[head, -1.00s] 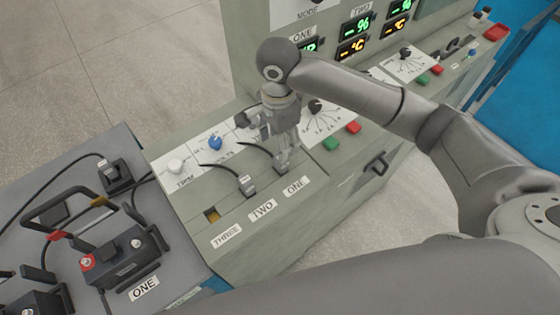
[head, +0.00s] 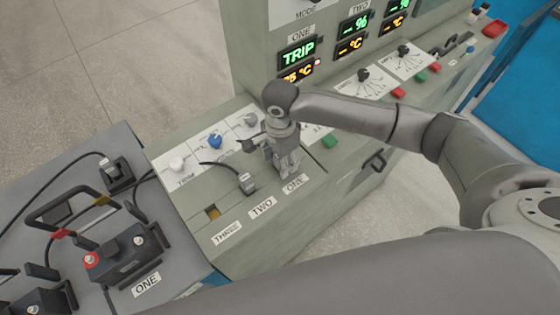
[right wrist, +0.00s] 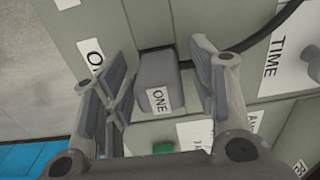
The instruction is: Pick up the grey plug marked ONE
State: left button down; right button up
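The grey plug marked ONE (right wrist: 158,82) stands in the panel between the fingers of my right gripper in the right wrist view. A white ONE tag is on its side. My right gripper (head: 288,168) is open, with a finger on each side of the plug and a visible gap at both sides. In the head view the gripper hides that plug, just behind the ONE panel label (head: 294,184). Another grey plug (head: 247,184) with a black cable sits behind the TWO label (head: 262,207). My left gripper is not in view.
The socket above the THREE label has an orange opening (head: 212,213) and no plug. Knobs, including a blue one (head: 215,141), stand behind the plugs. A green button (head: 329,141) is right of the gripper. A battery marked ONE (head: 125,262) stands at left.

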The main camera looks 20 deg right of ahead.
jog(key=c, duration=0.9)
jog(key=shift+r, duration=0.15)
